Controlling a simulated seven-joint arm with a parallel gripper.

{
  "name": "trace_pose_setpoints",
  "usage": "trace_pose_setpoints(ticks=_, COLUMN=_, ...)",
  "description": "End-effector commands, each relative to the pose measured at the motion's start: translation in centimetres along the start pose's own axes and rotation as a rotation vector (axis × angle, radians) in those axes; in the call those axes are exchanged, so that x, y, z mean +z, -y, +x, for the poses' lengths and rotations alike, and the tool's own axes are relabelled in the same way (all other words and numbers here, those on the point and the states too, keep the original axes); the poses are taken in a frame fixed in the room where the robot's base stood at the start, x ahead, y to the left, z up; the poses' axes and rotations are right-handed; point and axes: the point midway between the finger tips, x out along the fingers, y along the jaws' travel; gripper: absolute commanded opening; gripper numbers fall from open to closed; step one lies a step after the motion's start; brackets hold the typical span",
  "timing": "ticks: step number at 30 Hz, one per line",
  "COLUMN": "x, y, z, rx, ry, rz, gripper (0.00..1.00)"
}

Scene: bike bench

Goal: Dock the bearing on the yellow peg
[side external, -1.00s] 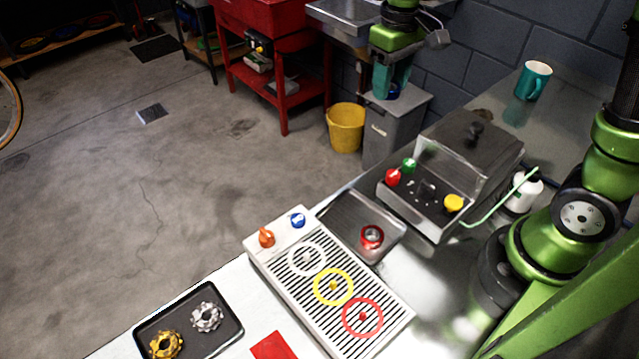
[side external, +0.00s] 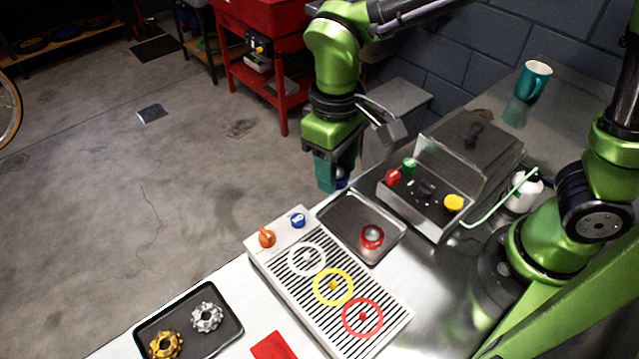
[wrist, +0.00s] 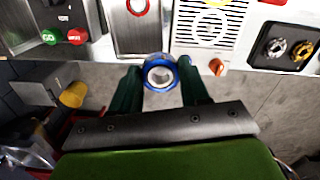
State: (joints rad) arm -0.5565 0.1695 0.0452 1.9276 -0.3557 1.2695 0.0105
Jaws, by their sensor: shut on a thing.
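My gripper (wrist: 158,88) is shut on a blue ring-shaped bearing with a pale inner ring (wrist: 146,68), seen between its teal fingers in the wrist view. In the side view my gripper (side external: 334,176) hangs off the bench's back edge, left of the metal tray, and mostly hides the bearing (side external: 342,179). The yellow peg (side external: 333,286) stands inside a yellow ring, in the middle of a white slatted board (side external: 388,329). A white-ringed peg (side external: 306,257) and a red-ringed peg (side external: 363,317) stand on either side of it.
A red bearing (side external: 372,236) sits in the metal tray (side external: 345,210). A control box with a red, a green and a yellow knob (side external: 453,203) stands beside it. Orange (side external: 267,237) and blue (side external: 297,220) knobs rise from the board's end. A black tray (side external: 228,339) holds gold and silver cogs.

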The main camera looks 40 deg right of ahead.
Motion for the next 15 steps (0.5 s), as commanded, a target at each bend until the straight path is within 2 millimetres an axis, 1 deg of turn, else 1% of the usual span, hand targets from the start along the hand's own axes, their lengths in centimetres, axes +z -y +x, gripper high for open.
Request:
trace_pose_setpoints(ticks=1, x=1.4, y=2.5, z=0.6, rx=0.004, ry=0.003, rz=0.008, gripper=0.15)
trace_pose_setpoints(ticks=3, x=3.0, y=5.3, z=1.4, rx=0.008, ry=0.001, rz=0.058, gripper=0.15)
trace_pose_setpoints(ticks=6, x=5.2, y=8.2, z=2.3, rx=0.009, ry=-0.005, rz=0.157, gripper=0.15)
trace_pose_setpoints(ticks=9, x=6.8, y=9.9, z=3.0, rx=0.006, ry=-0.010, rz=0.277, gripper=0.15)
trace_pose_setpoints(ticks=10, x=7.1, y=10.2, z=3.2, rx=0.004, ry=-0.013, rz=0.316, gripper=0.15)
trace_pose_setpoints(ticks=12, x=7.4, y=10.5, z=3.5, rx=0.000, ry=-0.017, rz=0.409, gripper=0.15)
trace_pose_setpoints(ticks=15, x=7.3, y=10.5, z=3.7, rx=-0.008, ry=-0.024, rz=0.524, gripper=0.15)
